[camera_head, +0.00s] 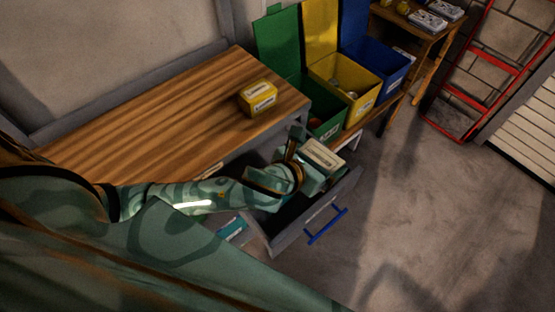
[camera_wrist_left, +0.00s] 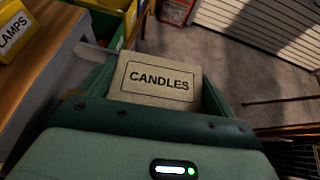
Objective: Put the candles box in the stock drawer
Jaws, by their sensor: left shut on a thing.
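The candles box (camera_head: 324,155) is pale with a dark printed label. In the left wrist view, the candles box (camera_wrist_left: 158,82) reads CANDLES and sits between the fingers of my left gripper (camera_head: 318,168). The left gripper is shut on the box and holds it over the open stock drawer (camera_head: 318,218). The drawer has a grey front and a blue handle (camera_head: 327,226). My arm hides part of the drawer's inside. My right gripper is not in view.
A yellow lamps box (camera_head: 258,98) stands on the wooden worktop (camera_head: 170,115) above the drawer. Open green (camera_head: 328,125), yellow (camera_head: 360,95) and blue (camera_head: 385,68) bins stand behind. A red ladder (camera_head: 470,98) leans at the right. The floor at right is clear.

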